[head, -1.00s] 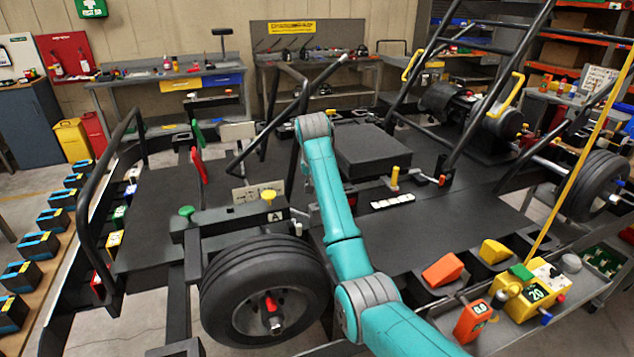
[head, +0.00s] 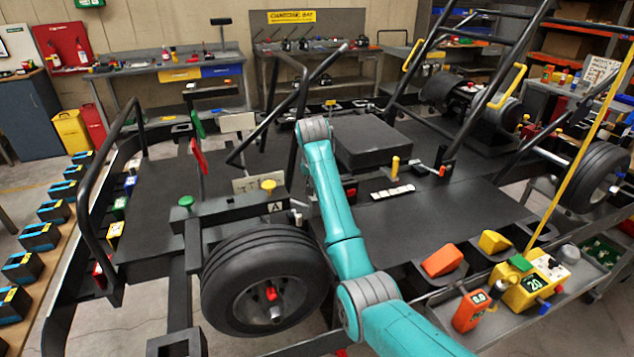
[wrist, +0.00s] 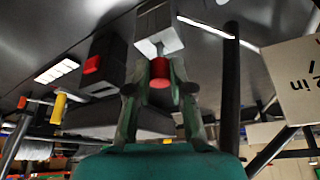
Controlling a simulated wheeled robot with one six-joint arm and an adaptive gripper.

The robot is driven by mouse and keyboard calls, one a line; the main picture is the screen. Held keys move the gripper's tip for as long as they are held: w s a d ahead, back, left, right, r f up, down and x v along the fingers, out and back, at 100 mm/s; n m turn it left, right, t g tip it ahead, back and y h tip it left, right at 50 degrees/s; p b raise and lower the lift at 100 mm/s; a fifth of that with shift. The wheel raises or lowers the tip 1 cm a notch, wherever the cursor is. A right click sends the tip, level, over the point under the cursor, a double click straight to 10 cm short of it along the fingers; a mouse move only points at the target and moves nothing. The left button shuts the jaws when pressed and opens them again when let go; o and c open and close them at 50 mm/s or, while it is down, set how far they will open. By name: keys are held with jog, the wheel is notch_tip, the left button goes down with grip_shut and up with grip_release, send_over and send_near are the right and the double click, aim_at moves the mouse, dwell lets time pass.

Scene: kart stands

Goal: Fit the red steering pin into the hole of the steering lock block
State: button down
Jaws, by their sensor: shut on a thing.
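In the wrist view my gripper (wrist: 160,86) is shut on a red cylindrical piece, which looks like the red steering pin (wrist: 160,67). A dark block with a pale grey end (wrist: 158,30) lies just beyond the pin. It may be the steering lock block; its hole is not clear, and I cannot tell whether the pin touches it. Beside it to the left is a dark block (wrist: 108,62) with a red piece (wrist: 92,64) on it. In the head view my arm hides the gripper and the held pin.
A large wheel (head: 265,280) stands in front, left of my arm. Green (head: 186,200) and yellow (head: 268,185) knobs top the beam behind it.

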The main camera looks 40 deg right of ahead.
jog(key=shift+f, duration=0.85)
jog(key=shift+f, duration=0.45)
dwell(0.7)
jog(key=c, duration=0.9)
grip_release()
jog(key=shift+c, duration=0.2)
jog(key=v, duration=1.2)
